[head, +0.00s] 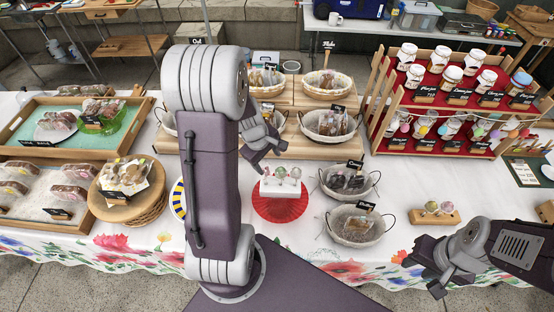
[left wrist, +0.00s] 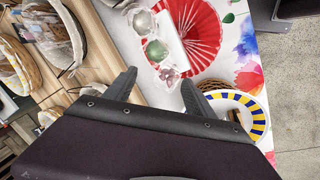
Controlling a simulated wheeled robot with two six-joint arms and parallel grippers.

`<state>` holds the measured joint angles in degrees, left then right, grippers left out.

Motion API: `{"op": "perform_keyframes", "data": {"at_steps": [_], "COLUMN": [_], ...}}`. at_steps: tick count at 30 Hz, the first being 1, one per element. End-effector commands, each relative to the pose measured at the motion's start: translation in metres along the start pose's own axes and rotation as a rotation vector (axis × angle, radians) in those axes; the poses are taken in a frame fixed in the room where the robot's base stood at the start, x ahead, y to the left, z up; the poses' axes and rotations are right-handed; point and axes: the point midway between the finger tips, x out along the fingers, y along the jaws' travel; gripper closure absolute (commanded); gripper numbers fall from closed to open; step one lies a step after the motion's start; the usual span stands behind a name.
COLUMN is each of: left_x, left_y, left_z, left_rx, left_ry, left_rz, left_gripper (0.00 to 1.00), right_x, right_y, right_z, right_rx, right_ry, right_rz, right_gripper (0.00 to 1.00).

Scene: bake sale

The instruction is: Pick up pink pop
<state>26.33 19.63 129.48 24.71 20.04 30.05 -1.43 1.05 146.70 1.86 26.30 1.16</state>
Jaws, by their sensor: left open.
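A pink pop (left wrist: 170,75) stands at one end of a row of three wrapped pops. In the left wrist view it shows just past and between my left fingertips, apart from them. A green pop (left wrist: 156,50) and a pale pop (left wrist: 143,22) stand beyond it. The row is in a white stand (head: 281,188) on a red fluted plate (head: 281,209). In the head view my left gripper (head: 268,157) is open and empty, just behind and above the row's left end. My right gripper (head: 424,274) is empty with fingers apart at the table's front right edge.
A striped plate (left wrist: 247,108) lies beside the red plate, partly behind my left arm. A wooden block (head: 436,219) with more pops stands further right. Wooden risers with baskets are behind my left gripper.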

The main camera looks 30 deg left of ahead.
Motion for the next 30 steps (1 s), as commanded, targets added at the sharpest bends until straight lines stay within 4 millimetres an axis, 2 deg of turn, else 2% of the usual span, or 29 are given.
{"op": "perform_keyframes", "data": {"at_steps": [1, 3, 11, 17, 23, 30], "left_x": [-0.005, -0.006, -0.006, 0.026, 0.034, 0.078], "left_y": [-0.005, -0.011, -0.020, -0.021, -0.021, -0.024], "left_z": [-0.007, -0.013, -0.022, -0.020, -0.020, -0.015], "left_rx": [-0.027, -0.054, -0.089, -0.087, -0.087, -0.087], "left_ry": [0.000, 0.000, 0.004, 0.002, 0.004, 0.003], "left_rz": [-0.010, -0.019, -0.026, -0.027, -0.025, -0.026], "left_gripper": [0.36, 0.36, 0.36, 0.36, 0.36, 0.36], "right_x": [-0.008, -0.011, -0.013, -0.001, 0.001, 0.024], "right_y": [0.000, 0.000, 0.000, 0.000, 0.000, 0.001], "right_z": [-0.001, -0.001, -0.001, 0.000, 0.000, 0.002], "right_rx": [0.000, 0.000, 0.000, 0.000, 0.000, 0.000], "right_ry": [0.000, 0.000, 0.000, 0.000, 0.000, 0.000], "right_rz": [0.000, 0.000, 0.000, 0.000, 0.000, 0.000], "right_gripper": [0.64, 0.64, 0.64, 0.64, 0.64, 0.64]}}
